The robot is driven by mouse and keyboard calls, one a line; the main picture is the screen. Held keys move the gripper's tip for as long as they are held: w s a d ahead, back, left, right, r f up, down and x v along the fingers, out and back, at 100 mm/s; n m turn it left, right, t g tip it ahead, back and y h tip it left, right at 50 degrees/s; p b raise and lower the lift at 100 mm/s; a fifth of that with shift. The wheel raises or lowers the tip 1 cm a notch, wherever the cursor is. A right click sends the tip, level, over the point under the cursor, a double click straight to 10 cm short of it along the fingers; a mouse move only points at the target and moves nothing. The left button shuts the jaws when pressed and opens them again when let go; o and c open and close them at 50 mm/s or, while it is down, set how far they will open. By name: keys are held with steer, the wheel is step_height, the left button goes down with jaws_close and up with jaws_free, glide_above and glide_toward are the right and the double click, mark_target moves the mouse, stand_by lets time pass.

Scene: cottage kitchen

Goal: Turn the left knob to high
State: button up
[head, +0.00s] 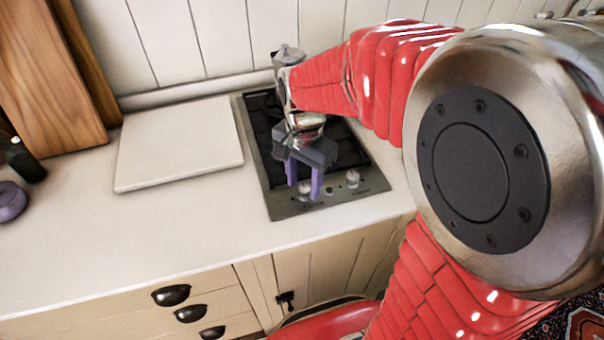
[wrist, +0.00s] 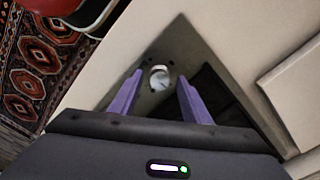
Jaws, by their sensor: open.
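The left knob (head: 304,187) is a small pale round knob on the front strip of the dark cooktop (head: 276,209). My gripper (head: 304,190) is open above it, its two purple fingers pointing down. In the wrist view the left knob (wrist: 160,77) shows between the fingertips of my gripper (wrist: 159,84), with a gap on each side. I cannot tell its exact setting. The right knob (head: 352,177) stands clear to the right in the head view; I cannot make it out in the wrist view.
A metal moka pot (head: 288,56) stands at the back of the cooktop, beside my arm. A white board (head: 180,145) lies on the counter left of the cooktop. Wooden boards (head: 45,80) and a dark bottle (head: 25,160) are farther left. The front counter (head: 130,235) is bare.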

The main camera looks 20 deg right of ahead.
steer(key=shift+f, duration=0.2)
steer(key=c, duration=1)
